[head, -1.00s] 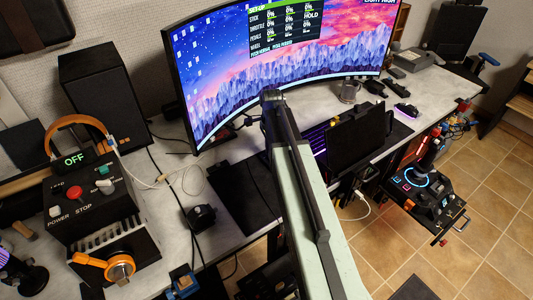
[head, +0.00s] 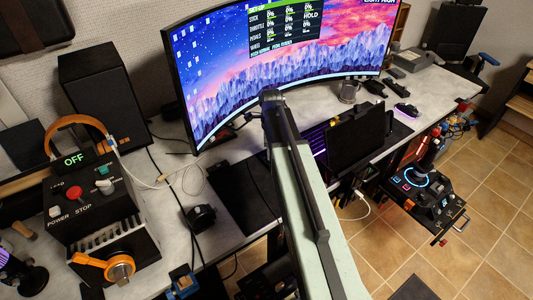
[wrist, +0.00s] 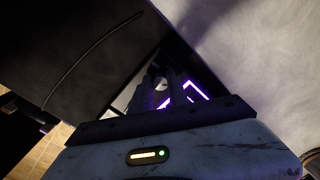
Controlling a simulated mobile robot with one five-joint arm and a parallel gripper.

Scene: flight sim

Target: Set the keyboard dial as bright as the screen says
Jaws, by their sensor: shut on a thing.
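The curved screen (head: 290,75) shows a table and, cut off at the top right edge, text that seems to read "LIGHT HIGH". The keyboard (head: 315,138) glows purple below the screen, mostly hidden behind my arm and a dark panel. In the wrist view, purple light (wrist: 196,91) shows right beside my gripper (wrist: 158,88). My gripper is shut on a small, pale, rounded thing at the keyboard, apparently the dial; its marking and setting are too dark to read. In the head view my gripper is hidden.
A control box (head: 90,200) with a red button and a lit "OFF" sign stands at the left. A joystick stand (head: 430,190) is at the right.

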